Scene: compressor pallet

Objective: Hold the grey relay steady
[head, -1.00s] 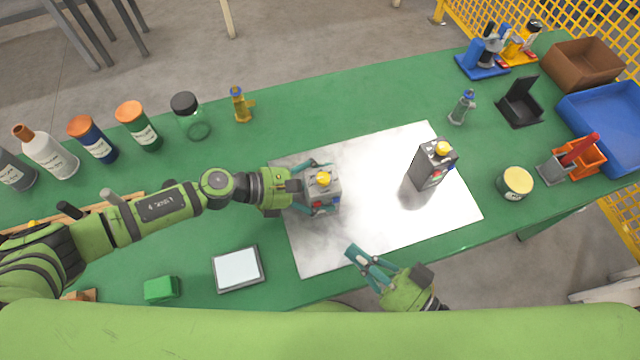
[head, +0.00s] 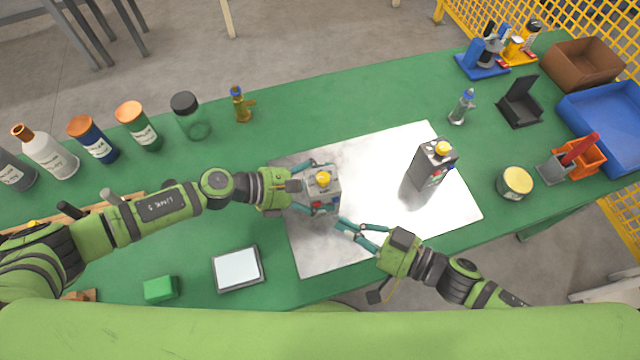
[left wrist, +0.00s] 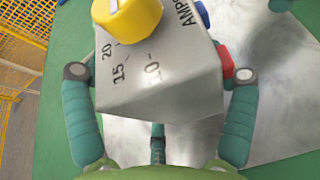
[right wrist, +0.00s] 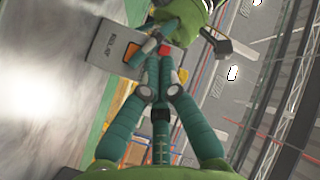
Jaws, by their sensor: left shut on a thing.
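The grey relay (head: 325,184), a box with a yellow knob on top, stands at the left of the pale metal plate (head: 380,225). My left gripper (head: 318,187) is shut on it, one finger on each side. In the left wrist view the relay (left wrist: 165,80) shows its dial numbers between the fingers. My right gripper (head: 342,223) is shut and empty, its tips close to the relay's near right corner. In the right wrist view the relay (right wrist: 108,45) shows its lettered face just beyond those fingertips (right wrist: 158,62). I cannot tell whether they touch.
A second grey box with a yellow knob (head: 432,166) stands at the plate's right. A yellow-lidded tin (head: 515,183) stands right of the plate. A framed pale panel (head: 238,269) and green block (head: 160,289) lie at the near left. Bottles and jars line the far left edge.

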